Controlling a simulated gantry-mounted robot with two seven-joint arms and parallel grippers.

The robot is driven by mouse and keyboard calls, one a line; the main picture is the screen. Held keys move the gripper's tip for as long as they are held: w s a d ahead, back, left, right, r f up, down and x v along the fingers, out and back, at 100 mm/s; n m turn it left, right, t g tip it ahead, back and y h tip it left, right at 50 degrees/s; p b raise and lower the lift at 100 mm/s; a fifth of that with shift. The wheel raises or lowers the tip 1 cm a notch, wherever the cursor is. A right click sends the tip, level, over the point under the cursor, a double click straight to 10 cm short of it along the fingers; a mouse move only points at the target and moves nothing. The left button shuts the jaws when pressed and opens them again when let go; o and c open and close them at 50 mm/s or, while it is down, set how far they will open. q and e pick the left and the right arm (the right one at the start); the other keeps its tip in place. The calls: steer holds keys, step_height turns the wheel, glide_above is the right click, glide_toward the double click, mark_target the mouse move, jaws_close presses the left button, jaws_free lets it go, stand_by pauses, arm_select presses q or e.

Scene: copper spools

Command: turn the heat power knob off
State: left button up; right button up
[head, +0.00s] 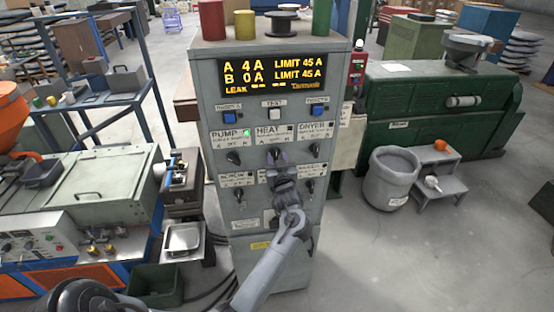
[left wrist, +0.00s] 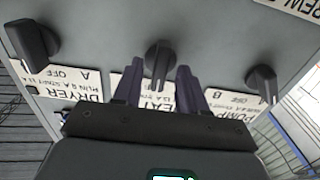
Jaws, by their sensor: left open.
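The heat power knob (head: 275,153) is a dark knob under the HEAT label (head: 268,133) on the grey control cabinet (head: 215,85). It also shows in the left wrist view (left wrist: 159,62), upside down, its pointer ridge roughly upright in that picture. My left gripper (head: 279,167) is at the panel, just below this knob in the head view. In the left wrist view its two dark fingers (left wrist: 159,82) stand apart, one on each side of the knob's ridge. Whether they touch it I cannot tell. The fingers partly cover the HEAT label. My right gripper is not in view.
The pump knob (head: 233,157) and dryer knob (head: 315,149) flank the heat knob. A lower row has more knobs, including one at left (head: 237,194). The pump's green light (head: 247,133) is lit. The display (head: 272,75) reads A 4 A, B 0 A. Spools stand on top.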

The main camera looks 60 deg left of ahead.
arm_select(q)
steer(key=b+v, duration=0.2)
steer(key=v, duration=0.8)
steer(key=shift+d, duration=0.3)
steer(key=shift+s+f, duration=0.1)
steer(key=s+f+m+p, duration=0.2)
steer(key=s+f, duration=0.1)
steer(key=s, duration=0.1)
steer(key=s+d+f+m+t+h+p, duration=0.25)
steer(key=d+m+h, duration=0.35)
steer(key=d, duration=0.3)
steer(key=s+d+f+m+t+h+p, duration=0.25)
steer(key=d+m+h+p, duration=0.2)
steer(key=d+h, duration=0.35)
steer(key=s+d+f+m+g+h, duration=0.2)
steer(key=s+d+g, duration=0.6)
steer(key=s+d, duration=0.5)
steer(key=shift+f+m+h, duration=0.3)
steer(key=shift+m+h, duration=0.1)
steer(key=shift+m, duration=0.15)
steer(key=shift+w, duration=0.15)
